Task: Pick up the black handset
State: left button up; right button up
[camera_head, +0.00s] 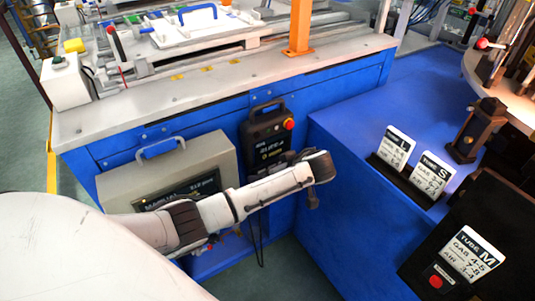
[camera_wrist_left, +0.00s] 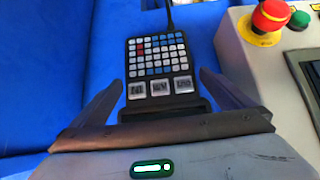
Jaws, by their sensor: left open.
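The black handset (camera_head: 268,137) hangs upright against the blue front of the bench in the head view, with a carrying loop on top and a red button at its upper right. My left arm hides its lower part. In the left wrist view, the handset (camera_wrist_left: 158,72) shows a keypad of white, blue and red keys and a cable at the top. My left gripper (camera_wrist_left: 161,80) is open, its two fingers on either side of the handset in that view. Contact cannot be told. In the head view the gripper (camera_head: 314,195) appears right of and below the handset. My right gripper is out of view.
A beige control box (camera_head: 165,165) stands left of the handset; its red stop button (camera_wrist_left: 270,15) shows in the left wrist view. A blue table (camera_head: 340,165) with tube label cards (camera_head: 432,172) is at the right. The workbench top (camera_head: 230,75) lies above.

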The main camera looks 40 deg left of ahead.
pick_arm(q)
jog(key=x, duration=0.5)
jog(key=shift+w+a+b, duration=0.1)
jog(key=shift+w+b, duration=0.05)
jog(key=shift+b, duration=0.25)
jog(key=c, duration=1.4)
jog(key=shift+r, duration=0.1)
jog(key=shift+c, duration=0.4)
